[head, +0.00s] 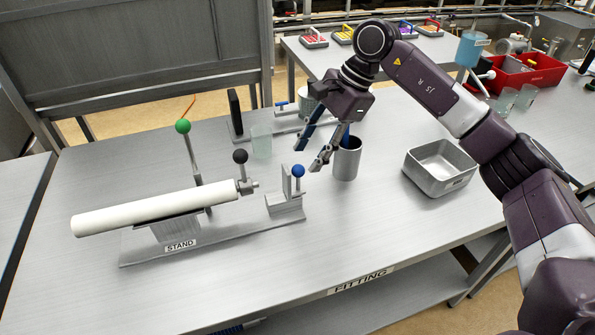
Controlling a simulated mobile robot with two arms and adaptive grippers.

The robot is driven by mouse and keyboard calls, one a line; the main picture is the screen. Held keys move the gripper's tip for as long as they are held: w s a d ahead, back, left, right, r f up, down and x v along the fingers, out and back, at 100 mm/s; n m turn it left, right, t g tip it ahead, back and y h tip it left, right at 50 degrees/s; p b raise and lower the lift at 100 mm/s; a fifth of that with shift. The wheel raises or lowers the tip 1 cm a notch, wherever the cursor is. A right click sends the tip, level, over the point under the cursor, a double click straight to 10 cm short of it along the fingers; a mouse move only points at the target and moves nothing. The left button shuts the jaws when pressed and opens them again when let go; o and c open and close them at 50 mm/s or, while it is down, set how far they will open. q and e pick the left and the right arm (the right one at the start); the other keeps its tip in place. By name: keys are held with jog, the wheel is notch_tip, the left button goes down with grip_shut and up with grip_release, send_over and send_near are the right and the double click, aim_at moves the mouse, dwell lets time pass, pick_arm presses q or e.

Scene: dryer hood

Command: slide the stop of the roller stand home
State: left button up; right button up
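The roller stand (140,257), labelled STAND, lies on the grey table with a long white roller (150,212) across its cradle. A grey block with an upright plate and a blue ball knob (298,171) sits at the stand's right end; it looks like the stop. A gap separates it from the roller's metal shaft end (249,187). A black-knobbed post (240,157) and a green-knobbed post (183,126) rise by the roller. My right gripper (309,157) is open and empty, fingers pointing down, close above the blue knob. Contact cannot be told. My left gripper is out of view.
A grey cup (346,161) holding something blue stands just right of my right gripper. A metal tray (439,170) is further right. A clear glass (261,142) and another fixture (235,116) stand behind. The table front, labelled FITTING, is clear.

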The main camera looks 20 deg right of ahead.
aim_at(301, 166)
jog(key=p+x, duration=0.1)
jog(key=x, duration=0.5)
jog(key=shift+a, duration=0.15)
jog(key=shift+s, duration=0.1)
jog(key=shift+c, duration=0.3)
jog(key=shift+f, duration=0.1)
grip_shut()
